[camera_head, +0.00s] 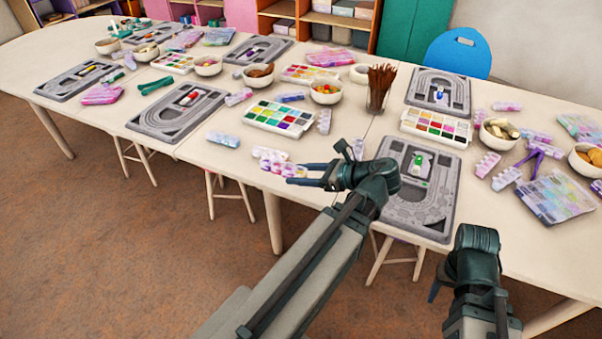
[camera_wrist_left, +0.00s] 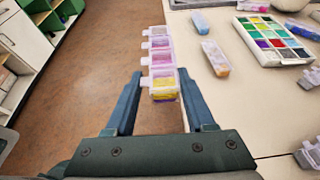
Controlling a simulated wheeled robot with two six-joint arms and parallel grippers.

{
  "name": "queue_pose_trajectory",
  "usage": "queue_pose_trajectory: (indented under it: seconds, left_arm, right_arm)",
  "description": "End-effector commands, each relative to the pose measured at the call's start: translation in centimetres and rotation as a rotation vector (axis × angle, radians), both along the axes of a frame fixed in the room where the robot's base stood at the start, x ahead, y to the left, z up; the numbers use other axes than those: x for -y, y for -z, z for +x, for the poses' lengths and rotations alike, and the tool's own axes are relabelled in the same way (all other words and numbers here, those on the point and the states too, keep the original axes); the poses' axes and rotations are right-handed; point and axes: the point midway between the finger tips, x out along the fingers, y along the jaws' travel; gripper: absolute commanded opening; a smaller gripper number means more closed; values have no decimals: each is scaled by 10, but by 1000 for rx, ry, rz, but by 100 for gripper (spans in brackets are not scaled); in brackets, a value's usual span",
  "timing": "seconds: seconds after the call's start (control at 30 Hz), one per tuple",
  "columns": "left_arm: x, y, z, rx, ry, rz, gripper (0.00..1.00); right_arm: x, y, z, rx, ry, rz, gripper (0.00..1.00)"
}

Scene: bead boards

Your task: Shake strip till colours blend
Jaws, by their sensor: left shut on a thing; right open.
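The strip (camera_head: 284,169) is a row of clear lidded boxes with pinkish and purple contents, held out at the table's front edge. In the left wrist view the strip (camera_wrist_left: 160,62) points away from me, with yellow above purple in its nearest box and pink and mauve further along. My left gripper (camera_head: 306,175) is shut on its near end; its fingers also show in the left wrist view (camera_wrist_left: 158,98). Whether the strip touches the table is unclear. My right gripper (camera_head: 436,291) is open and low at the table's front edge, its fingers mostly hidden.
A grey bead board (camera_head: 437,214) lies under and right of my left wrist. A brush cup (camera_head: 376,101) stands further back. Floor is open in front.

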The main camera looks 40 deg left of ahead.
Motion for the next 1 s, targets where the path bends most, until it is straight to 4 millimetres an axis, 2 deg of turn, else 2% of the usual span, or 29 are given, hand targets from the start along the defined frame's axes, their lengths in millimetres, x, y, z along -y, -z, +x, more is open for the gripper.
queue_pose_trajectory:
  seconds: [0.07,0.13,0.17,0.23,0.3,0.37,0.43,0.53,0.63,0.7,0.77,0.83,0.93,1.0]
  left_arm:
    - [15,0,6,0,7,0,1]
    - [42,0,14,-1,9,1,1]
    - [43,0,12,0,5,1,1]
    - [33,0,7,0,-3,1,1]
    - [6,0,-3,0,-11,1,1]
    - [-4,0,-3,0,-4,0,1]
    - [5,0,2,0,2,0,1]
    - [42,0,14,0,9,1,1]
    - [33,0,7,0,-3,1,1]
    - [6,0,-3,0,-11,1,1]
    - [-4,0,-3,0,-4,0,1]
    - [5,0,2,0,2,0,1]
    - [42,0,14,0,9,1,1]
    - [39,0,9,0,0,1,1]
  right_arm:
    - [0,0,0,0,0,0,57]
    - [0,0,0,0,0,0,57]
    - [0,0,0,0,0,0,57]
    - [0,0,0,0,0,0,57]
    - [0,0,0,0,0,0,57]
    - [0,0,0,0,0,0,57]
    - [0,0,0,0,0,0,57]
    - [0,0,0,0,0,0,57]
    - [0,0,0,0,0,0,57]
    - [0,0,0,0,0,0,57]
    - [0,0,0,0,0,0,57]
    - [0,0,0,0,0,0,57]
    - [0,0,0,0,0,0,57]
    - [0,0,0,0,0,0,57]
